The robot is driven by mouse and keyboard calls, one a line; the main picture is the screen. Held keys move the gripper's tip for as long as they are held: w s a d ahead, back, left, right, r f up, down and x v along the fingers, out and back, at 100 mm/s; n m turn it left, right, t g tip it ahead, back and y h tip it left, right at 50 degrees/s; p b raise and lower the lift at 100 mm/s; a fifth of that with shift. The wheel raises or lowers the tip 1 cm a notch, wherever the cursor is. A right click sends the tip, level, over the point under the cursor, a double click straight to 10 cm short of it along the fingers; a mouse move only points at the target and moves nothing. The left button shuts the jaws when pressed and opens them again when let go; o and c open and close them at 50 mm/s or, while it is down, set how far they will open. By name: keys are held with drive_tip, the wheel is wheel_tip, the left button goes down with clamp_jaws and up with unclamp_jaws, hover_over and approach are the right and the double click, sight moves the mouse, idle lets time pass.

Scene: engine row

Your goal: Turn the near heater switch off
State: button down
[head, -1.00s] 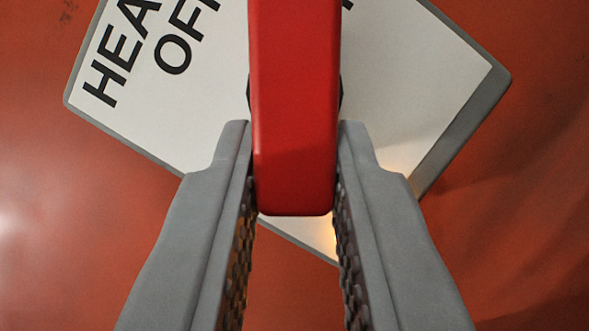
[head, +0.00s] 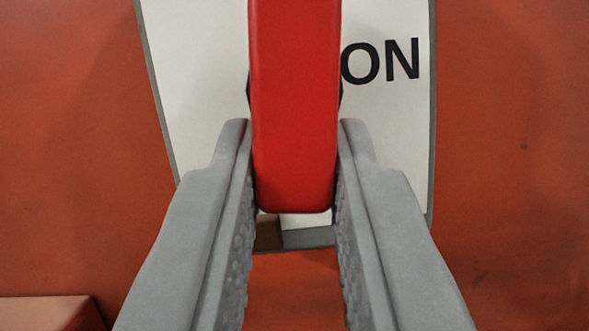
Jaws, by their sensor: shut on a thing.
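The red switch handle (head: 293,110) runs upright through the middle of the head view, from the top edge down to its blunt lower end. My gripper (head: 293,165) is shut on it, with one grey finger against each side. Behind the handle is a white label plate (head: 205,110) with a grey rim. The word ON shows on the plate just right of the handle. The plate sits almost square in the picture, tilted only slightly. The handle hides the plate's middle, and the upper end of the handle is out of view.
A worn orange-red wall (head: 520,160) surrounds the plate. A reddish block or ledge (head: 45,312) shows at the lower left. A small brown patch (head: 269,231) shows between the fingers at the plate's lower edge. Nothing else stands close to the fingers.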

drive_tip(key=shift+d+f+n+y, duration=0.15)
drive_tip(key=shift+n+y, duration=0.45)
drive_tip(key=shift+n, duration=0.3)
drive_tip(key=c, duration=1.3)
unclamp_jaws()
drive_tip(key=shift+s+d+f, duration=0.1)
drive_tip(key=shift+s, duration=0.45)
drive_tip(key=s, duration=1.3)
drive_tip(key=shift+s+d+f, duration=0.25)
drive_tip(key=shift+s+f, duration=0.1)
drive_tip(key=shift+f, duration=0.05)
